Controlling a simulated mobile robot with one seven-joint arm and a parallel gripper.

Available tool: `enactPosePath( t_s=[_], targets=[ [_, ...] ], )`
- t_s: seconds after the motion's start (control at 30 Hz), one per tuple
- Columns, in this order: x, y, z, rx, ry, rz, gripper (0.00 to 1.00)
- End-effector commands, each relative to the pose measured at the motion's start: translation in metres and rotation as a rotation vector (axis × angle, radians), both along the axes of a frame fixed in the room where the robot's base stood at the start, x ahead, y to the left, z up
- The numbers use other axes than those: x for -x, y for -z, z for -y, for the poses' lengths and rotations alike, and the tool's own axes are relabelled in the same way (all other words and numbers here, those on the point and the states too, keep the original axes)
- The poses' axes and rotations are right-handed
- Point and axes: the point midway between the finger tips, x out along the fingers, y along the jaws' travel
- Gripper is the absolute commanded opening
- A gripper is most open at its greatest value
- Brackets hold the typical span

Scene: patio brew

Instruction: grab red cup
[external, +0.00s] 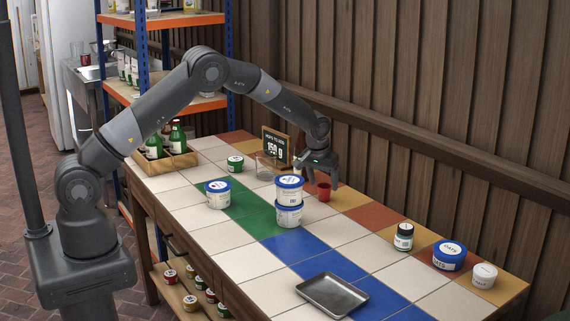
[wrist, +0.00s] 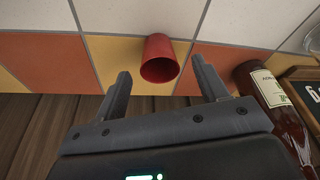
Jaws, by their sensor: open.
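The red cup (external: 323,191) stands on the tiled table near the wooden wall, just right of the stacked white tubs. In the wrist view the red cup (wrist: 160,58) shows its open rim and sits between the lines of my two fingers, a little beyond their tips. My gripper (external: 320,176) is above and close to the cup in the external view. In the wrist view my gripper (wrist: 160,80) is open with nothing between its fingers. I cannot tell the exact gap between fingertips and cup.
Two stacked tubs (external: 289,202) stand left of the cup. A bottle (wrist: 276,105) and a chalkboard sign (external: 275,146) are close by. A clear glass (external: 266,168) stands behind the tubs. A metal tray (external: 332,295) lies at the front. Tiles right of the cup are clear.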

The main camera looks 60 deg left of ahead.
Motion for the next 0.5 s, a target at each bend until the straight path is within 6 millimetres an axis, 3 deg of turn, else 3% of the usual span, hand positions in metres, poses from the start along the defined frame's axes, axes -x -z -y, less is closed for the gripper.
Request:
enactPosePath(
  t_s=[0.23,0.5],
  targets=[
    [-0.009,0.035,-0.003,-0.001,0.0,-0.003,0.66],
    [-0.01,0.038,-0.003,-0.001,0.0,-0.001,0.66]
  ],
)
